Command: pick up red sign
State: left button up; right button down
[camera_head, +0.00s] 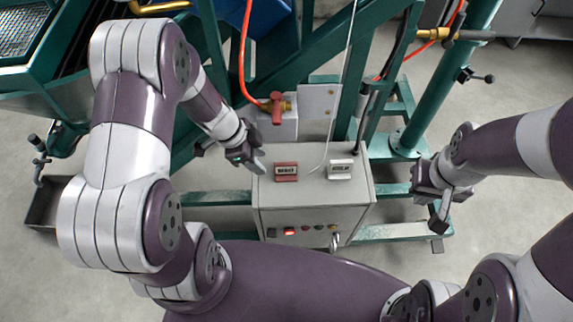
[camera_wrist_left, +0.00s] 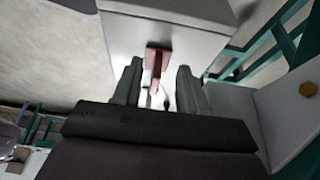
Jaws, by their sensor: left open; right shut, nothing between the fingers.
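The red sign (camera_head: 286,171) stands on the left part of the top of a grey control box (camera_head: 265,196). In the left wrist view the red sign (camera_wrist_left: 157,62) shows edge-on, just beyond and between my finger tips. My left gripper (camera_head: 254,160) is open and empty, just left of the red sign in the head view. It also shows open in the left wrist view (camera_wrist_left: 157,75). My right gripper (camera_head: 436,205) is shut and empty, off to the right of the box. A white sign (camera_head: 340,169) stands on the box right of the red one.
A red-handled valve (camera_head: 277,107) with an orange hose is behind the red sign. A thin pale cable hangs down between the two signs. Green frame beams (camera_head: 218,199) surround the box. Buttons (camera_head: 304,230) line its front.

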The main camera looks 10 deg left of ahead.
aim_at(283, 164)
pick_arm(q)
jog(key=d, duration=0.2)
jog(key=w+d, duration=0.1)
jog(key=d, duration=0.1)
jog(key=shift+w+d, duration=0.2)
jog(key=shift+d, duration=0.2)
jog(key=x, duration=0.5)
jog(key=shift+w+f+b, duration=0.1)
jog(key=shift+b, duration=0.25)
grip_shut()
